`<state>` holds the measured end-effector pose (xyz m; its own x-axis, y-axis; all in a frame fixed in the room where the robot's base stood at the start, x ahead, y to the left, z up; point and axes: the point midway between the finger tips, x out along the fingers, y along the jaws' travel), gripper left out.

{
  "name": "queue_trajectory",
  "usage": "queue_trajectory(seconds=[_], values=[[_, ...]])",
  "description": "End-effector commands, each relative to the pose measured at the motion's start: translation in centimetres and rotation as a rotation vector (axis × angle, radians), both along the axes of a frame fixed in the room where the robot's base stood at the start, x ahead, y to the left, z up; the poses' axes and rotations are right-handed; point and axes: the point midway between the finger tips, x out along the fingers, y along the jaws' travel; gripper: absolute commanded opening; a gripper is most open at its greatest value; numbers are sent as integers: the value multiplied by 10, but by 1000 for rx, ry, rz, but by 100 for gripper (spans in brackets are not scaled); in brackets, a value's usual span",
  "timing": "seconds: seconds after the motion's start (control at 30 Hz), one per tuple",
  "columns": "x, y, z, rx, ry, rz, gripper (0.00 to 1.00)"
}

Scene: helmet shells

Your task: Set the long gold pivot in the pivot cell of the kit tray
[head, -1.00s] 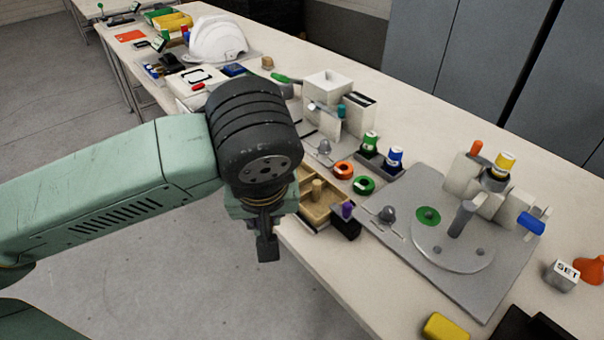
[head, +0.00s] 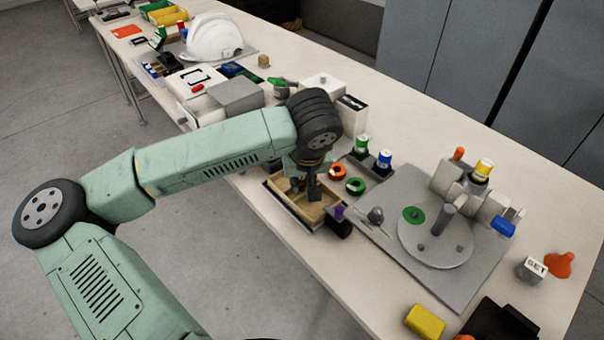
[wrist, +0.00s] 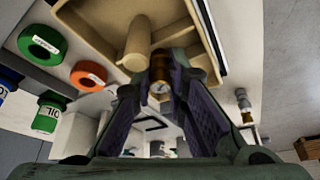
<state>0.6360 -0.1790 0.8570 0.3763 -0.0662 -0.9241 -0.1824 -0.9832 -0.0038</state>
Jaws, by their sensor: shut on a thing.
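My gripper (head: 313,192) points down over the tan kit tray (head: 277,184) at the near edge of the table. In the wrist view the gripper (wrist: 163,88) is shut on a short brownish-gold cylinder, the gold pivot (wrist: 160,68), seen nearly end-on between the fingertips. The tray also fills the top of the wrist view (wrist: 85,22), with a tan post (wrist: 136,45) standing in it to the left of the pivot. The pivot's far end lies close to the tray wall; whether it touches the tray I cannot tell. In the head view my gripper hides the pivot and part of the tray.
An orange ring (head: 337,171) and a green ring (head: 355,185) lie just right of the tray. A black block with a purple top (head: 339,222) stands at its near right corner. A grey plate with a round disc (head: 432,245) lies further right. Green and blue bottles (head: 383,160) stand behind.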

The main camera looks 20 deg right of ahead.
Motion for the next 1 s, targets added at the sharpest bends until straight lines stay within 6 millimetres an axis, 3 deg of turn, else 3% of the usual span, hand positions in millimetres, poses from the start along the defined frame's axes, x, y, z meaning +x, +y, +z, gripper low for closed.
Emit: queue_trajectory(seconds=[1.0], values=[[-2,0,-23,2,10,-2,0]])
